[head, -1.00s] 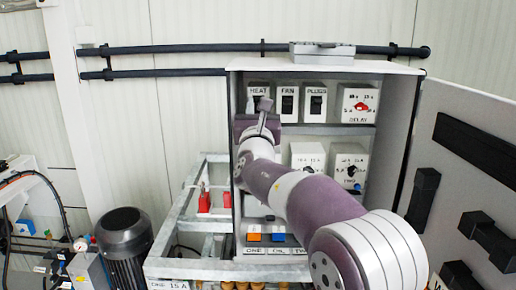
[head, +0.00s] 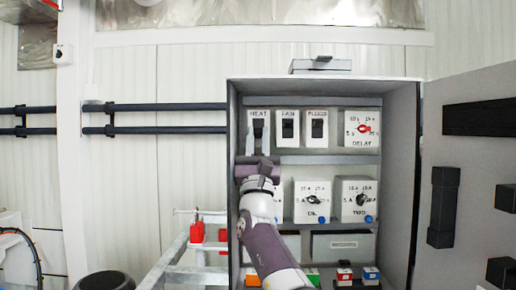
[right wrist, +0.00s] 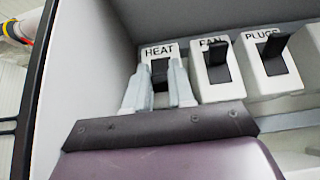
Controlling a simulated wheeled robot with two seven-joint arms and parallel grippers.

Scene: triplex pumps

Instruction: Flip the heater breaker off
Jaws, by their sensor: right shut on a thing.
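The heater breaker (head: 258,122), labelled HEAT, is a white box with a black lever at the top left of the open cabinet. My right gripper (head: 257,146) reaches up to its lower part from below. In the right wrist view, the two pale fingers of my right gripper (right wrist: 158,84) stand on either side of the black lever of the heater breaker (right wrist: 158,66) and are shut on it. The fingers partly hide the lever, so its exact position is hard to tell. My left gripper is out of view.
The FAN breaker (head: 288,128) and PLUGS breaker (head: 317,128) stand close to the right. A DELAY dial (head: 362,129) is further right, with two more dials below. The cabinet's left wall (right wrist: 101,80) is close beside the gripper. The open door (head: 475,160) stands at right.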

